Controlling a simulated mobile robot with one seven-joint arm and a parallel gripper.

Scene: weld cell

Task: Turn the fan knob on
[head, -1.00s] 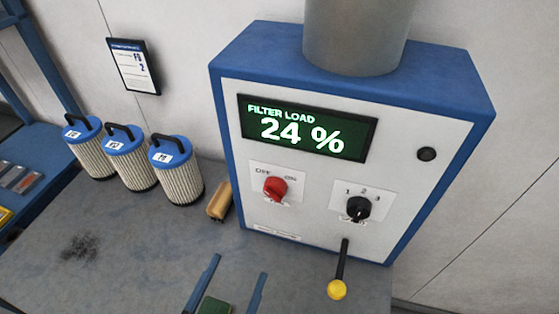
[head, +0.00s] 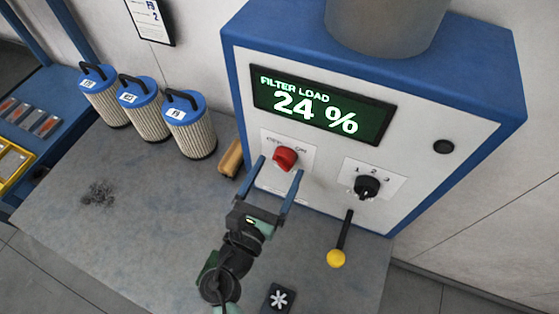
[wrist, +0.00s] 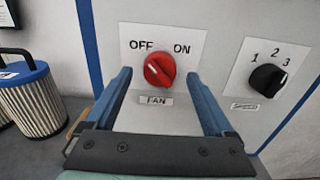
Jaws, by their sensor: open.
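The red fan knob (head: 285,158) is on the white front of a blue control box (head: 360,110), under a display reading FILTER LOAD 24 %. In the wrist view the knob (wrist: 159,69) sits between OFF and ON, above a FAN label (wrist: 156,99); its white pointer line leans toward the upper left, on the OFF side. My gripper (head: 280,172) is open in front of the box. Its two fingers point at the panel, one on each side of the knob, also in the wrist view (wrist: 160,85). I see no contact with the knob.
A black 1-2-3 selector (head: 367,187) is right of the fan knob, with a yellow-tipped lever (head: 336,258) below. Several pleated filters (head: 188,126) and a tan-handled brush-like object (head: 231,158) stand left. A black star-marked item (head: 278,297) lies on the grey bench (head: 150,220).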

